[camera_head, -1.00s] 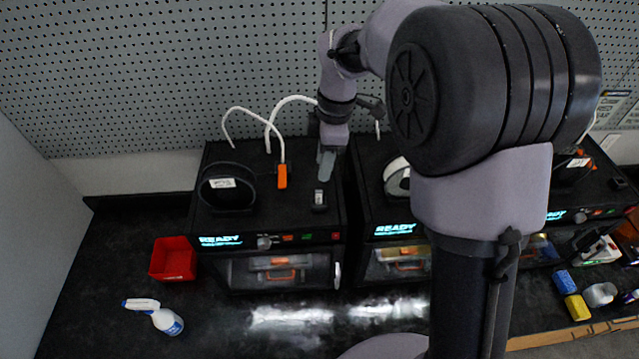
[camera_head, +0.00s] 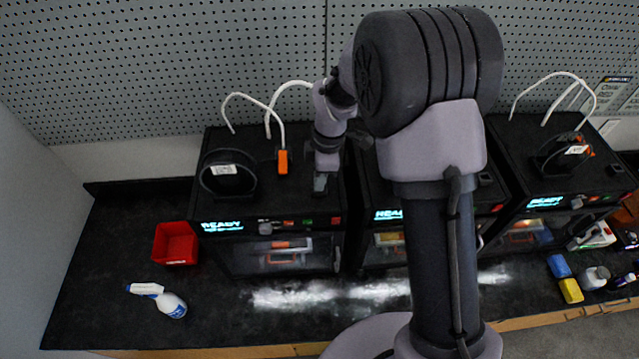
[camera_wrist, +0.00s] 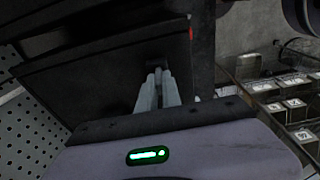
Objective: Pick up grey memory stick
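My gripper (camera_head: 321,184) points down onto the top of the left black printer (camera_head: 262,205), near its right front part. In the wrist view, its two grey fingers (camera_wrist: 158,88) stand close together with a narrow gap, their tips at the dark printer top. The small dark grey stick that showed on this spot earlier is now covered by the gripper in the head view. I cannot make out whether it lies between the fingertips, nor whether they press on it.
An orange stick (camera_head: 283,161) and a black spool (camera_head: 228,178) are on the same printer. More printers stand to the right, with blue and yellow blocks (camera_head: 570,290) near the front edge.

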